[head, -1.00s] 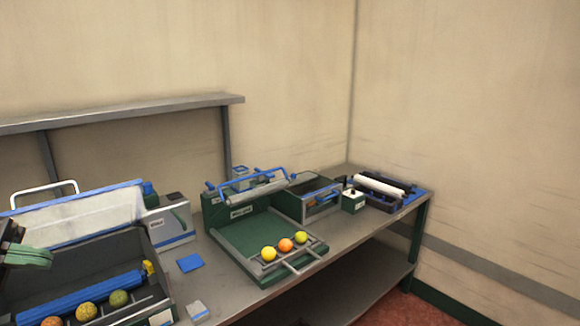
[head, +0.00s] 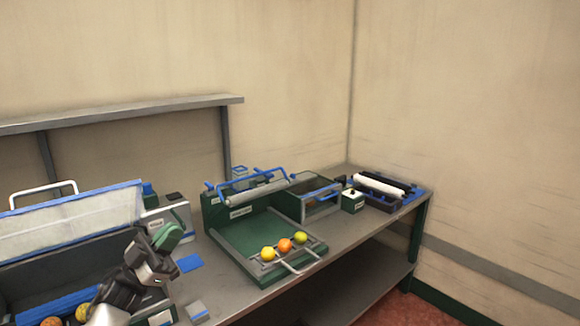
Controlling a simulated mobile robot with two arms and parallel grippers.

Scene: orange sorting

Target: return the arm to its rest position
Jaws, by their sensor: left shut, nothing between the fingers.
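My left gripper (head: 160,250) is in the lower left of the head view, with green fingertips. It is shut and empty, raised in front of the right end of the dark bin (head: 40,272). My left arm hides part of that bin and some of what lies in it. My right gripper is not in view.
Orange fruits (head: 51,321) lie in the dark bin's front. A green tray (head: 247,238) holds two yellow fruits and one orange fruit (head: 285,245) at its front rail. A shelf (head: 120,112) runs along the back wall.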

